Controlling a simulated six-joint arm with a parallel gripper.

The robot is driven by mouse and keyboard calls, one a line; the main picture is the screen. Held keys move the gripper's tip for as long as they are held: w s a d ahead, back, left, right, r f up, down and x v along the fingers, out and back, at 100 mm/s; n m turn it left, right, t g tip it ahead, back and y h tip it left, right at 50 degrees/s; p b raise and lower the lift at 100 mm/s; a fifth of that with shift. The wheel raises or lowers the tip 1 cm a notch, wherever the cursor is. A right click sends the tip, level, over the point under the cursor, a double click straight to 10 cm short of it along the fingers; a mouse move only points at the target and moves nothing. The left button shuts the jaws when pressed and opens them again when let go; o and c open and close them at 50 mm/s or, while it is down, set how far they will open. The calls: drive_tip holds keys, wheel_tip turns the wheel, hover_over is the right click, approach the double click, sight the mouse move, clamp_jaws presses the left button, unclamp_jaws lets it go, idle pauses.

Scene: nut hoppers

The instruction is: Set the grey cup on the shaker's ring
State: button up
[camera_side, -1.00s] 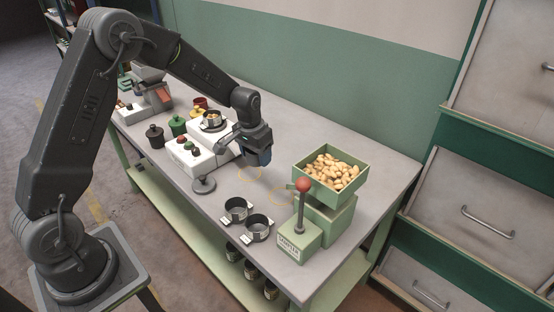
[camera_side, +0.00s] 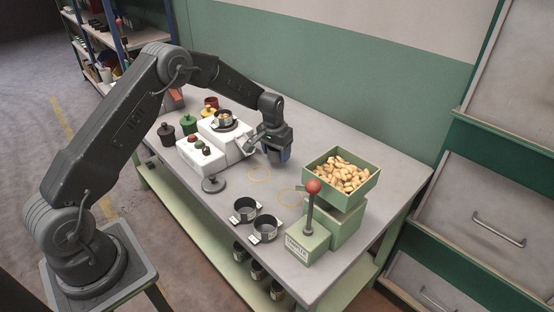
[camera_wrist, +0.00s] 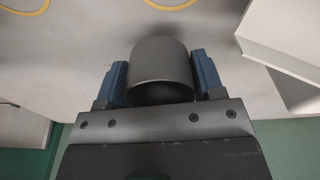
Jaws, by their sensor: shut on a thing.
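The grey cup (camera_wrist: 162,62) is between the blue fingers of my gripper (camera_wrist: 162,82) in the wrist view, its rim toward the camera. In the side view my gripper (camera_side: 277,156) points down over the table, just right of the white machine (camera_side: 208,152), and hides most of the cup. The white machine has red and green buttons in front. A dark ring-shaped holder (camera_side: 224,126) on its raised part bears a small vessel of nuts. I cannot tell for sure that this machine is the shaker.
Two yellow circles (camera_side: 259,174) mark the table. Two dark cups (camera_side: 244,209) in holders stand at the front edge. A green sampler (camera_side: 308,246) with a red-knobbed lever stands by a green nut hopper (camera_side: 362,168). A round grey disc (camera_side: 213,184) lies near the machine.

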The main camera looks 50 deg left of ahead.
sight(277, 159)
drive_tip(key=shift+f, duration=1.6)
drive_tip(key=shift+f, duration=0.15)
drive_tip(key=o, duration=0.9)
